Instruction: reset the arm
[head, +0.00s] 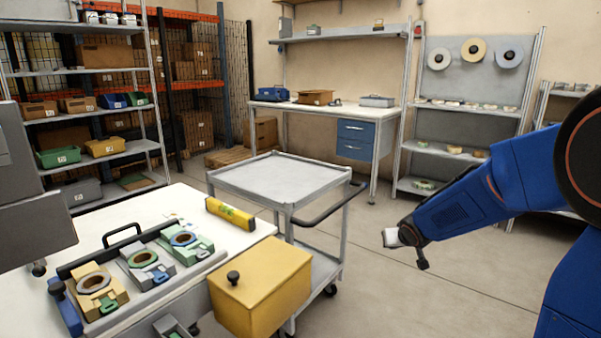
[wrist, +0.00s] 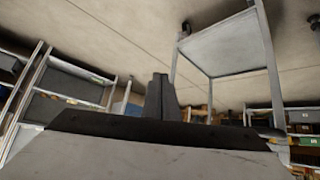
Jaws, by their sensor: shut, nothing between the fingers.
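My blue arm reaches in from the right edge of the head view. My gripper (head: 405,240) hangs at its end over open floor, to the right of the grey cart. It is small in the head view. In the wrist view my gripper (wrist: 162,98) shows dark fingers closed together at the middle, with nothing held between them. The picture there is tilted, with the floor in the upper part. Nothing touches the gripper.
Shelving (head: 470,115) stands behind. Floor (head: 440,290) below the gripper is clear.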

